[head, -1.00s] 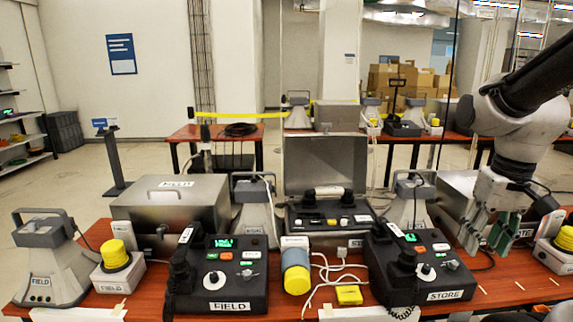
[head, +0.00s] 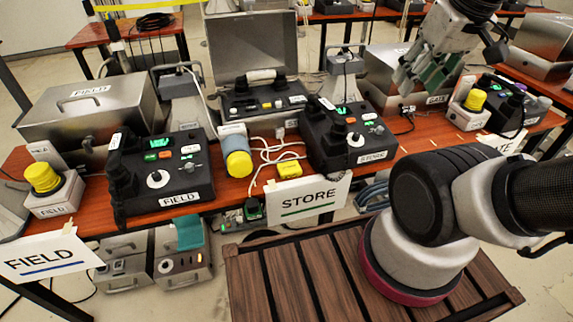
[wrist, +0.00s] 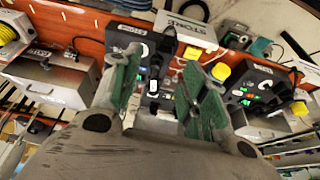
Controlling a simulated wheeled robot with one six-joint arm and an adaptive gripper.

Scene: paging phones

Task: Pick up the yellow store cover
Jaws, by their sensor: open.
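Neither shows a readable label, so I cannot tell which is the store cover. The wrist view also shows the yellow cap (wrist: 221,71) and the yellow block (wrist: 192,52). My gripper (head: 427,72), with green finger pads, is open and empty, above the table right of the STORE phone. It also shows in the wrist view (wrist: 157,68).
The FIELD phone (head: 160,172) and a yellow-topped white box (head: 43,178) stand at left. White cables (head: 268,150) run beside the yellow block. Metal cases (head: 95,118) stand behind. Another yellow-topped box (head: 474,100) stands at right. A slatted wooden surface (head: 290,275) is in front.

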